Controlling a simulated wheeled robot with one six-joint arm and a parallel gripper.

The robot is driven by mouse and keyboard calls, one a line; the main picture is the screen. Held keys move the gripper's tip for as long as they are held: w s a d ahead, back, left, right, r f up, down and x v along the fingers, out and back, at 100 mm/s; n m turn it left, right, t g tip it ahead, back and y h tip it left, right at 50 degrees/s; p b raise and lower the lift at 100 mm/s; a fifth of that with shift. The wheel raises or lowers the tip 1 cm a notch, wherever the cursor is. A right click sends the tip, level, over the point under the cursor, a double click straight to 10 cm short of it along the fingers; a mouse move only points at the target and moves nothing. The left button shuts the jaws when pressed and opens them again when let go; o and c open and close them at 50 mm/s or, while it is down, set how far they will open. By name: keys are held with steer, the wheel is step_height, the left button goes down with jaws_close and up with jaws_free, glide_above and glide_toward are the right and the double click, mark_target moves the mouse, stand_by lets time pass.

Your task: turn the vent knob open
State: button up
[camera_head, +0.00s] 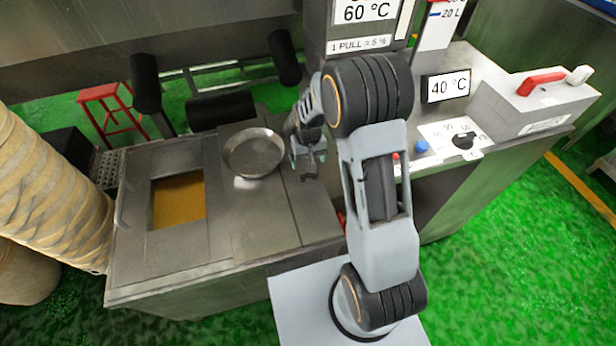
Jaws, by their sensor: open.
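A black knob (463,141) sits on a white plate with printed marks, on the counter at the right. The print is too small to read, so I cannot tell whether this is the vent knob or how it is set. My gripper (308,172) is open and empty, pointing down over the steel worktop beside the pan. It is well to the left of the knob, with my arm between them. No other clear knob shows, and my arm hides part of the counter.
A round steel pan (254,153) stands on the worktop, left of my gripper. A blue button (421,147) is left of the knob. A steel box with a red handle (541,83) and a 40 °C display (446,86) stand behind it. An orange-filled opening (179,199) is at the left.

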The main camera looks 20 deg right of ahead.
mark_target(308, 175)
step_height(308, 175, down, 9)
steer(key=shift+f, duration=0.2)
stand_by(0.4)
steer(key=c, duration=0.9)
